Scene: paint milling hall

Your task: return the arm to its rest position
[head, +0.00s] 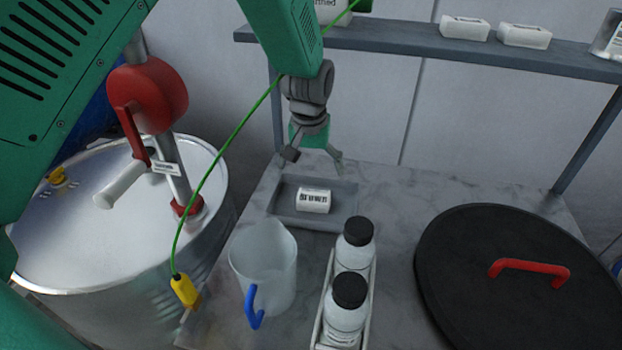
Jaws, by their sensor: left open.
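My left gripper (314,160) hangs from the arm that comes down at the top middle of the head view. Its two fingers are spread apart with nothing between them. It is above the back part of a shallow grey tray (283,219) on the bench. My right gripper does not show.
A clear jug (262,265) and black-capped bottles (355,245) stand in front of the tray. A black lid (470,290) lies at right. A steel drum (90,240) with a red pump (150,95) stands at left. A green cable (214,158) passes near the arm. A shelf (400,46) runs behind.

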